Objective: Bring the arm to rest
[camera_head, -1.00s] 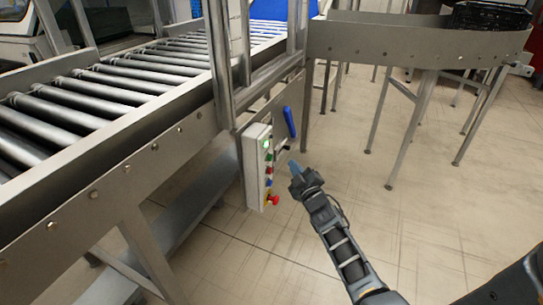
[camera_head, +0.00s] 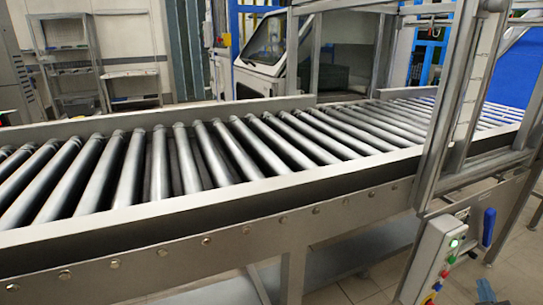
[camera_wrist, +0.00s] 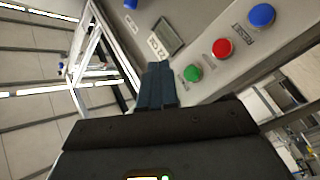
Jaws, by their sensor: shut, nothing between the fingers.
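My gripper (camera_wrist: 157,84) is shut and empty in the wrist view, its two dark blue-grey fingers together. Its fingertips overlap the grey button panel (camera_wrist: 215,73) in the picture. I cannot tell whether they touch it. The panel carries a green button (camera_wrist: 192,73), a red button (camera_wrist: 222,48), a blue button (camera_wrist: 262,15) and a small display (camera_wrist: 167,38). In the head view only the tip of my gripper (camera_head: 485,290) shows at the bottom right edge, right of the control box (camera_head: 432,255). The rest of the arm is out of that view.
A roller conveyor (camera_head: 230,209) runs across the head view, with a metal frame (camera_head: 450,90) at the right. A blue handle (camera_head: 489,227) sits beside the control box. A white machine (camera_head: 262,68) and shelving (camera_head: 75,70) stand behind. Some floor shows at the lower right.

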